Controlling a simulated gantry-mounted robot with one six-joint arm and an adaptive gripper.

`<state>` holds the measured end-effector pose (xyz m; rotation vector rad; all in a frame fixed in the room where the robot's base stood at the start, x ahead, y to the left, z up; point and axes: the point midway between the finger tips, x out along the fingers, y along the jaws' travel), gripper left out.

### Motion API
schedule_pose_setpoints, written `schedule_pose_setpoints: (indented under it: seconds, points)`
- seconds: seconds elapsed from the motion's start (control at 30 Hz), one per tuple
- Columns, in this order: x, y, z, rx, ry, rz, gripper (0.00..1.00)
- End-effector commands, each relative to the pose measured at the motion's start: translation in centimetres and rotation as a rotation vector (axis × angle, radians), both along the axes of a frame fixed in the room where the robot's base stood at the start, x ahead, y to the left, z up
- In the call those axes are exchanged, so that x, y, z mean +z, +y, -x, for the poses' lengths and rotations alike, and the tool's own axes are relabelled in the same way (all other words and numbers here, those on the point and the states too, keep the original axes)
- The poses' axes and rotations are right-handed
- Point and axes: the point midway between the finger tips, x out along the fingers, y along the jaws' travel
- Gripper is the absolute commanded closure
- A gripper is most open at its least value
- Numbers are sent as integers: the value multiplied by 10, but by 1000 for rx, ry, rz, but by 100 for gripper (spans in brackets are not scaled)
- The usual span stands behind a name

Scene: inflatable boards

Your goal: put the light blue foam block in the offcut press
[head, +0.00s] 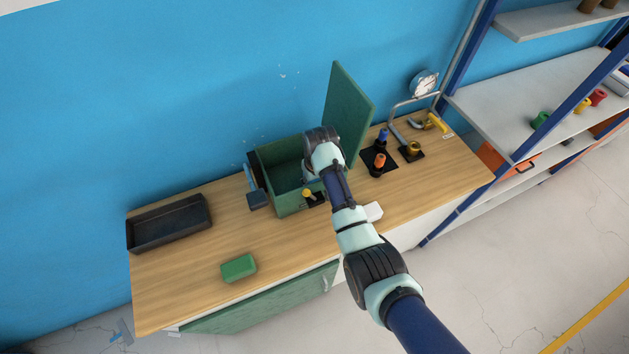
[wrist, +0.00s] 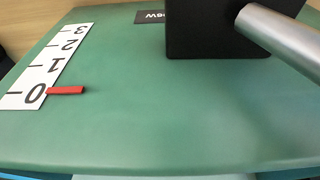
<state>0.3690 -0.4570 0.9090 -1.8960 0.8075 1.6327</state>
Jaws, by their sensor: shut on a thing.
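The offcut press is the green open-topped box (head: 285,203) on the bench in the head view, with its green lid (head: 347,112) standing open. My gripper (head: 310,172) is over the right part of its opening; my wrist hides the fingertips there. A thin light blue strip along the bottom edge of the wrist view is probably the light blue foam block (wrist: 160,177), held in my shut gripper. Most of it is out of view. The wrist view mainly shows a green press face (wrist: 150,120) with a number scale (wrist: 47,65), red pointer (wrist: 65,90) and silver lever (wrist: 285,38).
A black tray (head: 130,236) stands at the left of the wooden bench. A green block (head: 238,268) lies near the front edge. Bottle-like items (head: 379,160) and a dial gauge (head: 424,83) stand at right.

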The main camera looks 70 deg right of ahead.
Motion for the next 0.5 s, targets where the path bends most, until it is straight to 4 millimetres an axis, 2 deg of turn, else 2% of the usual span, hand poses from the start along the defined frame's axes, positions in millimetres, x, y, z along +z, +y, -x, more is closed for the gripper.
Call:
schedule_pose_setpoints:
  seconds: [0.1,0.13,0.27,0.5]
  points:
    - [-3,0,0,0,1,-1,70]
    - [-4,0,0,0,1,-1,53]
    - [-3,0,0,0,1,-1,31]
    - [-3,0,0,0,0,0,29]
